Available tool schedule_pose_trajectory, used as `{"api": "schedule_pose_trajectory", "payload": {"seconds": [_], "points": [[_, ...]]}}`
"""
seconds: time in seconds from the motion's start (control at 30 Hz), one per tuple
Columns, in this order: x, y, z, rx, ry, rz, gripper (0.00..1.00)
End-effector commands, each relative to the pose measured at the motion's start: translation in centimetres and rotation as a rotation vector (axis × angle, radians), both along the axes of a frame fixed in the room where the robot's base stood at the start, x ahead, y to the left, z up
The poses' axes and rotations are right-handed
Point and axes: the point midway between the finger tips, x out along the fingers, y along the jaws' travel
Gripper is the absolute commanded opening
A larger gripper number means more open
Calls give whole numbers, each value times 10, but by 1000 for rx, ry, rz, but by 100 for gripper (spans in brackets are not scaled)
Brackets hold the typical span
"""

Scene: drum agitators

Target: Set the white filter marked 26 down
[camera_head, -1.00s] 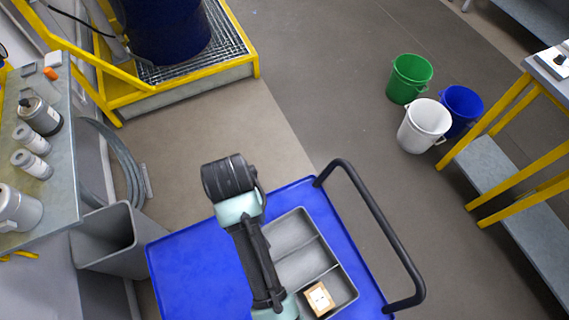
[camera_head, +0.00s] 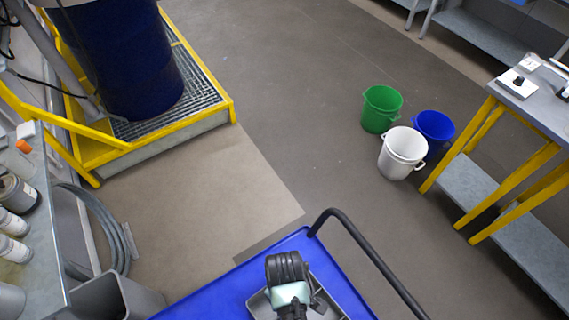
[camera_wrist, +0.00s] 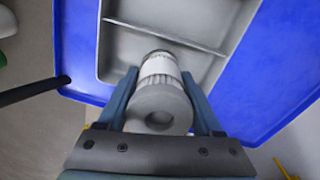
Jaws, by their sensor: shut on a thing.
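The white filter (camera_wrist: 158,68), a short cylinder with a grey ringed end cap, shows in the wrist view. My gripper (camera_wrist: 160,82) is shut on it, with one blue-grey finger on each side. The filter is over the grey divided tray (camera_wrist: 116,48) on the blue cart. I cannot tell whether it touches the tray floor. The number 26 cannot be read. In the head view the filter and gripper are hidden below my arm, and only a corner of the tray shows.
The blue cart top (camera_head: 225,290) has a black handle (camera_head: 375,255) on its right. A grey bin (camera_head: 115,298) stands left of it, near a bench with several bottles. Green (camera_head: 381,108), white (camera_head: 402,153) and blue (camera_head: 434,126) buckets stand on the floor.

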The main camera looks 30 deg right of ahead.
Motion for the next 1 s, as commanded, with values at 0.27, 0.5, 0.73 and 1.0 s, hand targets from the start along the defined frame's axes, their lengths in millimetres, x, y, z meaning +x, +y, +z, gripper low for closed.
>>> {"api": "schedule_pose_trajectory", "payload": {"seconds": [0.27,0.5,0.73,1.0], "points": [[0,0,-27,0,0,-1,11],[0,0,-28,0,0,0,11],[0,0,-30,0,0,0,87],[0,0,-30,0,0,0,97]]}}
